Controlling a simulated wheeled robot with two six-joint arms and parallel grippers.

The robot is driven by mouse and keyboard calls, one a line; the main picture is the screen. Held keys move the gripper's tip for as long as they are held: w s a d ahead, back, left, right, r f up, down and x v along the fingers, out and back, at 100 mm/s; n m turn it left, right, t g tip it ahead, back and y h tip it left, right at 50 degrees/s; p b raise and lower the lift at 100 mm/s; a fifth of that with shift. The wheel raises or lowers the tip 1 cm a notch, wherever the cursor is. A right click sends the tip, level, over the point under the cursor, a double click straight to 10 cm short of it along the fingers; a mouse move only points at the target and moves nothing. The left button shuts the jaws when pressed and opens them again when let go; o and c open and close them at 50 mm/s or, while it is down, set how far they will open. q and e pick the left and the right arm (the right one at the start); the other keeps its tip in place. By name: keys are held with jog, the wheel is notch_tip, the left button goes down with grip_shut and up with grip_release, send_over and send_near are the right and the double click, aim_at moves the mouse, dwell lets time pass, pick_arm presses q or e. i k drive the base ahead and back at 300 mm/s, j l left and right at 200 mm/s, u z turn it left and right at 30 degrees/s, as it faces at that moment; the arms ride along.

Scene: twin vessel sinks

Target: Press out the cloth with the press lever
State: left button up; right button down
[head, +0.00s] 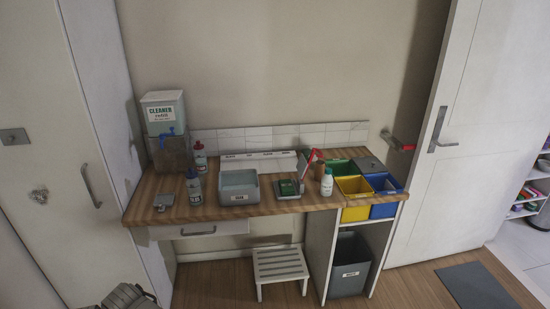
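A small press-like unit (288,191) sits on the wooden counter to the right of the grey basin, with a dark green piece (289,187) on it. I cannot tell whether the green piece is the cloth. A slanted red and white bar (309,161) rises just behind and right of the unit; it may be the press lever, but it is too small to be sure. Neither of my grippers is in view, and nothing is seen touching these things.
The grey basin (239,188) stands mid-counter. A cleaner dispenser (165,115), bottles (195,188) and a grey scraper-like tool (164,202) are left. A white bottle (327,183), yellow bin (354,186) and blue bin (384,209) are right. A slatted stool (280,264) stands below.

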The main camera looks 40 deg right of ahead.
aim_at(302, 166)
jog(key=k+l, duration=0.1)
jog(key=l, duration=1.2)
jog(key=k+l+z, duration=0.1)
jog(key=l, duration=1.15)
jog(key=k+l, duration=0.1)
jog(key=l, duration=1.2)
